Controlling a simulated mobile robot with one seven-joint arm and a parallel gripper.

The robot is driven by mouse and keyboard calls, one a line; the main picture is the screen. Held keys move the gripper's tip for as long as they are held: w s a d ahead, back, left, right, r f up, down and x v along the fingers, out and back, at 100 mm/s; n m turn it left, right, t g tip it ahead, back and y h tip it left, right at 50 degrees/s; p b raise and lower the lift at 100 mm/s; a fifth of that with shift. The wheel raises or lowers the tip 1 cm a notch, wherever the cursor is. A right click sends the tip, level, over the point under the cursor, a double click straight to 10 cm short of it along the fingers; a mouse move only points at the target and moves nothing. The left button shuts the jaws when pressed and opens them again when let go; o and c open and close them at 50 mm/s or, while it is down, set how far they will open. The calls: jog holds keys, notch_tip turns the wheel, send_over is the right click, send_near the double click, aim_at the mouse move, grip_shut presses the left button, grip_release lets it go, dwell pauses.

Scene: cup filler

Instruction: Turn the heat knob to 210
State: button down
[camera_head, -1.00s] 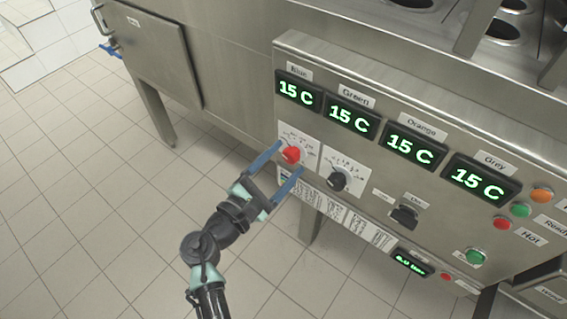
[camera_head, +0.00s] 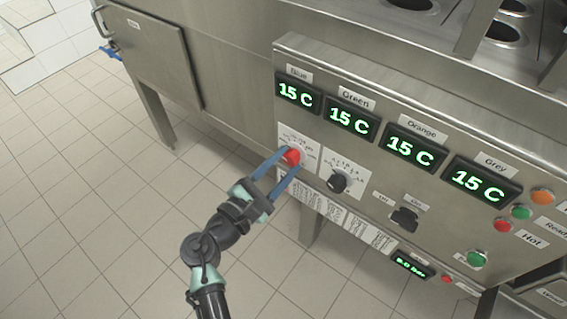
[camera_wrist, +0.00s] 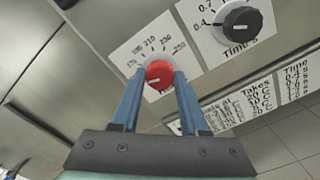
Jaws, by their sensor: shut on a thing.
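The red heat knob (camera_head: 291,157) sits on a white dial plate at the left of the control panel, below the Blue display. My gripper (camera_head: 286,161) has its two blue fingers on either side of the knob and is shut on it. In the wrist view the red knob (camera_wrist: 159,75) lies between the fingertips (camera_wrist: 157,80), with a pale mark on its face. The dial numbers 170, 190, 210, 230 and 250 show around its upper side. I cannot tell exactly which number the mark points to.
A black time knob (camera_head: 337,182) is just right of the red knob. A black switch (camera_head: 404,217) and a green button (camera_head: 476,258) are further right. Several displays read 15 C. Printed tables (camera_head: 345,216) are below. The tiled floor at the left is clear.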

jog(key=shift+f, duration=0.1)
jog(key=m+b, duration=0.3)
jog(key=m, duration=0.1)
jog(key=shift+f+m, duration=0.1)
jog(key=shift+m, duration=0.2)
jog(key=m+b, duration=0.3)
jog(key=m, duration=0.1)
jog(key=shift+m, duration=0.3)
jog(key=m+b, duration=0.4)
jog(key=m, duration=0.1)
jog(key=shift+b, duration=0.35)
jog(key=shift+m+b, duration=1.15)
jog(key=shift+m, duration=0.45)
jog(key=shift+c, duration=2.1)
grip_release()
jog(key=shift+r, duration=0.2)
